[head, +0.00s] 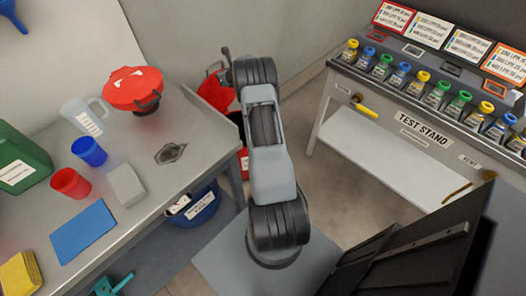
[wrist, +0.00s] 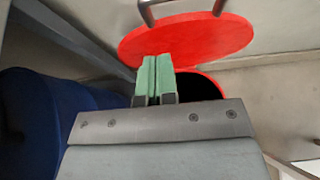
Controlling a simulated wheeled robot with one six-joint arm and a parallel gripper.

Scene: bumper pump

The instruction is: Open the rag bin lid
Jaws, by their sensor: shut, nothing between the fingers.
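The rag bin's red round lid (wrist: 185,38) is in the wrist view, tilted up, with a metal handle (wrist: 180,8) at the top. Below it is the red bin (wrist: 207,73) with a dark opening, so the lid stands open. My gripper (wrist: 153,60) has its green fingers shut and empty. The fingertips overlap the lid's lower edge in the picture; I cannot tell if they touch it. In the head view the red lid (head: 216,92) and a strip of the bin (head: 244,165) show beside my arm, which hides the rest and the gripper.
A metal workbench (head: 150,215) stands left, with a red round-topped item (head: 134,86), jug (head: 85,115) and cups on it. A blue bucket (head: 195,207) is under it, also in the wrist view (wrist: 45,120). A test stand (head: 420,125) with several bottles stands right.

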